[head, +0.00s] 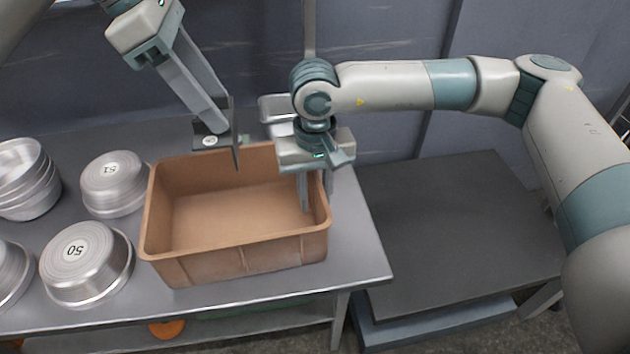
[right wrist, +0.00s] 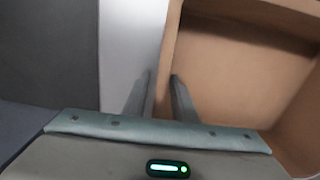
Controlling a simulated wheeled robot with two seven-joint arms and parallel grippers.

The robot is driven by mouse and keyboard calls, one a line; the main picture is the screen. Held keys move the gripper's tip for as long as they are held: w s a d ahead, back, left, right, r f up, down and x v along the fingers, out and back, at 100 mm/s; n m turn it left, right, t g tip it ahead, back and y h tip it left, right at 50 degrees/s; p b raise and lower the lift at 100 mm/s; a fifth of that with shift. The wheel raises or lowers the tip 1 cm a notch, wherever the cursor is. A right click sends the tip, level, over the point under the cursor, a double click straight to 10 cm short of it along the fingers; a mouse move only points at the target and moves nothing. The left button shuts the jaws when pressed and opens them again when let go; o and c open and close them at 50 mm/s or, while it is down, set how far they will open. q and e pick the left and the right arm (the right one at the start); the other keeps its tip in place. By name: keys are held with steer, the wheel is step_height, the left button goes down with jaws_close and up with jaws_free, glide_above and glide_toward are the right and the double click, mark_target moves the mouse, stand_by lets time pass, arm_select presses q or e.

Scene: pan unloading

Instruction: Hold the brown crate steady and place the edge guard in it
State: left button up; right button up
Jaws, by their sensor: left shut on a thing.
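The brown crate (head: 240,252) stands upright and empty on the metal table in the head view. Its inside and wall also show in the right wrist view (right wrist: 225,70). My left gripper (head: 215,128) is shut on the edge guard (head: 236,150), a dark grey angled piece with a white label. It holds the guard above the crate's back rim, left of the middle. My right gripper (head: 313,195) points down at the crate's right wall, one finger inside and one outside. In the right wrist view its fingers (right wrist: 161,85) are close together with the rim between them.
Several metal pans stand left of the crate, one marked 51 (head: 113,182) and one marked 50 (head: 86,262). A metal container (head: 277,107) sits behind the crate. A lower dark surface (head: 460,220) at the right is clear.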

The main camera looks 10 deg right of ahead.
steer(key=shift+f, duration=0.55)
steer(key=shift+c, duration=0.6)
jaws_close()
stand_by(0.6)
